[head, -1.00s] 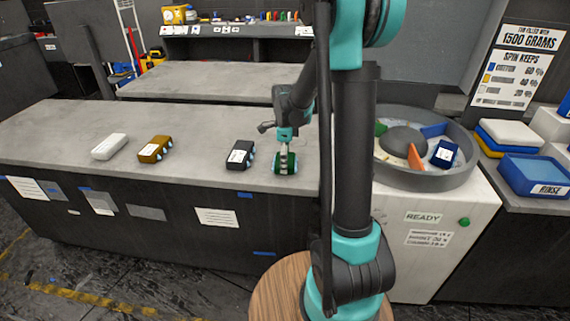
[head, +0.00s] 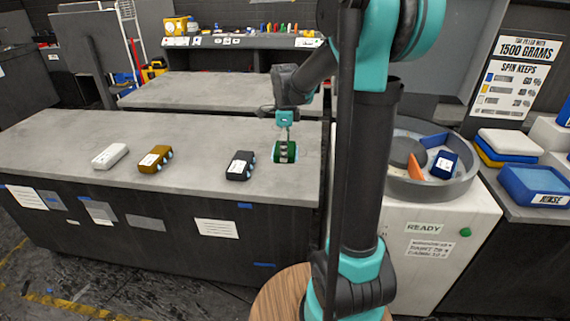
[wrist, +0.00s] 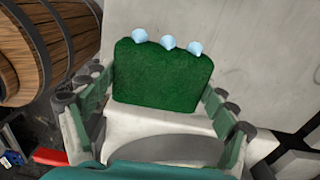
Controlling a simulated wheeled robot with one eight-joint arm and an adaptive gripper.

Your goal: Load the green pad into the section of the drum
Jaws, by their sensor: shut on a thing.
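The green pad (head: 285,153) is held in my gripper (head: 285,145) above the right end of the grey bench. In the wrist view the pad (wrist: 163,75) is a dark green block with pale blue knobs along one edge, sitting between the two fingers of my gripper (wrist: 160,100). The round grey drum (head: 432,188) stands on a white machine to the right, partly hidden by my arm. Blue and orange dividers split it into sections. A dark blue pad (head: 444,165) with a white label lies in its right section. The sections behind my arm are hidden.
A white pad (head: 110,156), a brown pad (head: 155,159) and a black pad (head: 241,165) lie on the bench (head: 60,135). A blue rinse tray (head: 535,186) stands right of the drum. My column is between gripper and drum.

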